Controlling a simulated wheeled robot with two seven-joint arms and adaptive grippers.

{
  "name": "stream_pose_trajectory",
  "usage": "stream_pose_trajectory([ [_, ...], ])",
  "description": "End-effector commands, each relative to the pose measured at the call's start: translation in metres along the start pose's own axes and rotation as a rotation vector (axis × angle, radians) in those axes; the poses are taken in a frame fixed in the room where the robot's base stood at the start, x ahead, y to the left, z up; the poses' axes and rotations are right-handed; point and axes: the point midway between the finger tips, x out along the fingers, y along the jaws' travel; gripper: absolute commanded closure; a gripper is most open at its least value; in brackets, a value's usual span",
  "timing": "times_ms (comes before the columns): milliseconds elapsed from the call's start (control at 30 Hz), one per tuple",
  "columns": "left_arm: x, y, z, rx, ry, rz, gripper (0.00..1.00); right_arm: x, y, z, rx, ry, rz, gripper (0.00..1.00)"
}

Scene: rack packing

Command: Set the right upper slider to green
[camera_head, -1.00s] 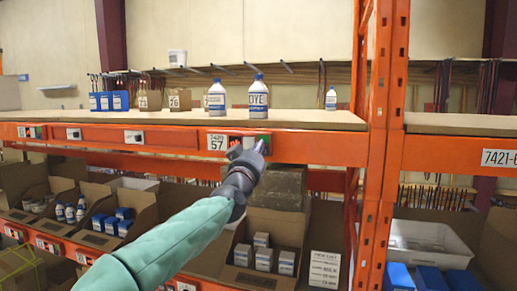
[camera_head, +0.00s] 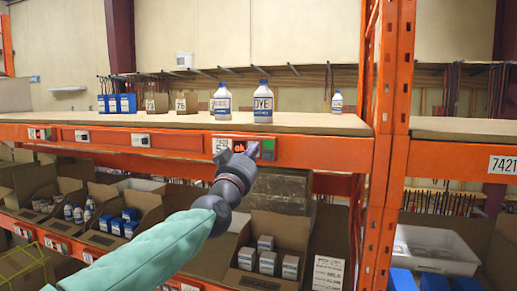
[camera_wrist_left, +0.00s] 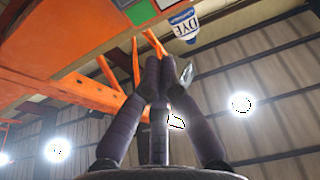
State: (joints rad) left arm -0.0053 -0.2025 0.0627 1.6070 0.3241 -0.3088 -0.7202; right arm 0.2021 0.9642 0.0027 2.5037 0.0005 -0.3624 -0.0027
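The right upper slider unit (camera_head: 267,148) is on the orange front beam of the upper shelf, just right of a white number label (camera_head: 221,144). It shows a lit red area (camera_head: 240,145) on its left and a green area at its right end. My left gripper (camera_head: 248,153) is in front of the unit and partly hides its middle, including any knob. In the left wrist view the fingers (camera_wrist_left: 160,75) come together at their tips, with nothing visible between them. The green patch (camera_wrist_left: 141,12) is above the tips there. Contact with the slider cannot be told. My right gripper is out of view.
A white DYE bottle (camera_head: 262,105) stands on the shelf above the slider. An orange upright (camera_head: 391,120) is to the right. Open cardboard bins with small boxes (camera_head: 268,261) are below. Two white units (camera_head: 140,139) sit farther left on the beam.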

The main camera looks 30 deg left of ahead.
Motion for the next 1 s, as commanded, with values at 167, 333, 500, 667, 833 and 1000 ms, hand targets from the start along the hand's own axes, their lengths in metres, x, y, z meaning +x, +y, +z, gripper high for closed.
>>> stream_pose_trajectory([
  [167, -0.020, 0.000, 0.000, -0.001, 0.000, 0.001, 1.00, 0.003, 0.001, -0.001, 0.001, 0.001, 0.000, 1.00],
  [333, -0.027, 0.000, 0.000, 0.000, 0.000, 0.000, 1.00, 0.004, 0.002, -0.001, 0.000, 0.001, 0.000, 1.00],
  [500, -0.027, 0.000, 0.000, 0.000, -0.001, 0.000, 1.00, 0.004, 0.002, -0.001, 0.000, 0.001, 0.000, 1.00],
  [667, -0.027, 0.000, 0.000, 0.000, -0.001, 0.000, 1.00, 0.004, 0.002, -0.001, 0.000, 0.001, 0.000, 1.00],
  [833, -0.027, 0.000, 0.000, 0.000, -0.001, 0.000, 1.00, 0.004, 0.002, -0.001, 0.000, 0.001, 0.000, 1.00],
  [1000, -0.025, 0.005, 0.017, -0.001, -0.021, 0.008, 1.00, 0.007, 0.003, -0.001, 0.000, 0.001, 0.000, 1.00],
])
